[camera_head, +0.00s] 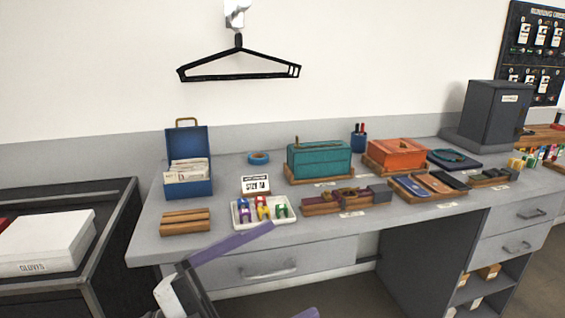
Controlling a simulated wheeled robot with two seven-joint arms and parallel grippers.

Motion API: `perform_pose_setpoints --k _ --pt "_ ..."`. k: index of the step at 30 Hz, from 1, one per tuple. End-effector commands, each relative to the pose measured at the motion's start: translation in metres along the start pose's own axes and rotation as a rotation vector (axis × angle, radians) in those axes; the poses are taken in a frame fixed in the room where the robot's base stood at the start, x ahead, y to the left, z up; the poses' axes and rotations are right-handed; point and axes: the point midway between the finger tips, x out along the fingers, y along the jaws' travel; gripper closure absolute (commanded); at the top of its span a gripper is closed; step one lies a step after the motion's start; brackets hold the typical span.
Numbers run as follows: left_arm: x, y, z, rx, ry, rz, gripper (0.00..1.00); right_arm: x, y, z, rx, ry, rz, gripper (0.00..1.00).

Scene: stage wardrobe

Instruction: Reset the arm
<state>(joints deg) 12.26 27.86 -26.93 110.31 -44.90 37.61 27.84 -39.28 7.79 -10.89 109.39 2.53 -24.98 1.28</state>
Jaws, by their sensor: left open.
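My left gripper (294,269) shows at the bottom, left of centre, in the head view. Its upper purple finger reaches up and right in front of the desk's front edge and drawer. The tip of a second purple finger shows at the bottom edge, well apart from the first. The gripper is open with nothing between the fingers. Most of the arm is cut off by the lower edge. My right gripper is not in view.
The grey desk (300,228) carries a white tray (235,222) of coloured pieces close beyond the finger, a wooden block (185,227), a blue card box (188,188), a teal case (319,160) and an orange case (398,153). A black hanger (238,76) hangs on the wall.

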Motion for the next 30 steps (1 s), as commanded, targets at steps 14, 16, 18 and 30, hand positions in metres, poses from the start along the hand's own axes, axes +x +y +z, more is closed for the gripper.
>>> perform_pose_setpoints --k 14,16,18,30 --pt "-0.232 0.188 0.137 -0.8 -1.099 -0.513 0.0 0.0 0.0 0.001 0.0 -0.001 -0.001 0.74" --pt "-0.262 0.227 0.129 -0.895 -1.222 -0.51 0.0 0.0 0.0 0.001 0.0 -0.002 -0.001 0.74" --pt "-0.287 0.262 0.116 -0.98 -1.324 -0.5 0.0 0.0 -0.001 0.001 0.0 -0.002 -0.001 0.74" --pt "-0.333 0.336 0.074 -1.173 -1.533 -0.453 0.0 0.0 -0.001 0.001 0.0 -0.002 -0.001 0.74"
